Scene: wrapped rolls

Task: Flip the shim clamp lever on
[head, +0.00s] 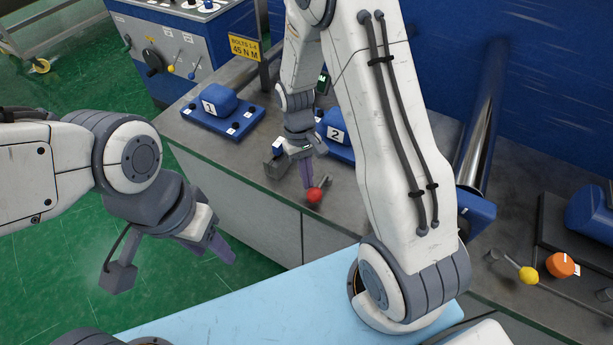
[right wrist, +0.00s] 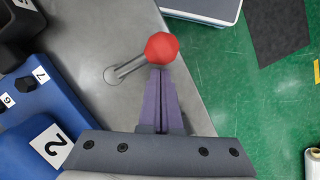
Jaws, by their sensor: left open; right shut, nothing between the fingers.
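A lever with a red ball knob (head: 314,195) sits at the front edge of the grey bench, beside the block marked 2. In the right wrist view its red knob (right wrist: 161,47) stands on a short metal rod (right wrist: 130,66) that slants up right from a round pivot. My right gripper (head: 306,184) is shut and empty, its purple fingertips (right wrist: 160,72) right at the knob; I cannot tell whether they touch it. My left gripper (head: 226,248) is open and empty over the green floor, left of the bench. No label naming the lever is readable.
Blue blocks marked 1 (head: 220,103) and 2 (head: 339,149) stand on the bench. A lever with a yellow knob (head: 528,275) and an orange knob (head: 561,264) are at the right. A control panel (head: 175,55) stands at the back left. Green floor lies beyond the bench edge.

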